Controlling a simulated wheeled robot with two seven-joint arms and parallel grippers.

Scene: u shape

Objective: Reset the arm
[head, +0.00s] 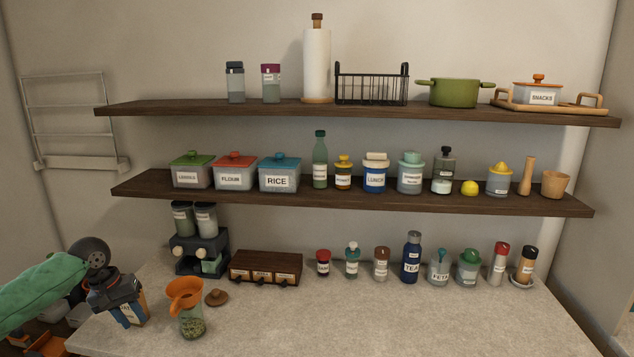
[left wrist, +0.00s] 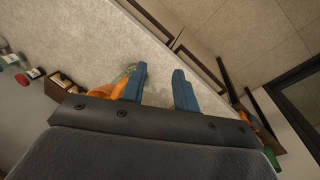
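My left arm comes in from the left with a green sleeve, and my left gripper (head: 125,318) hangs at the left front corner of the counter, its blue fingers pointing down. In the left wrist view the two blue fingers of my left gripper (left wrist: 160,88) stand apart with nothing visible between them. My right gripper is in neither view.
An orange funnel (head: 185,288) sits on a jar (head: 192,326) right of my left gripper, near a round wooden lid (head: 216,297). The pale counter (head: 350,320) is clear at front centre. Jars and a wooden drawer box (head: 265,268) line its back, under two loaded shelves.

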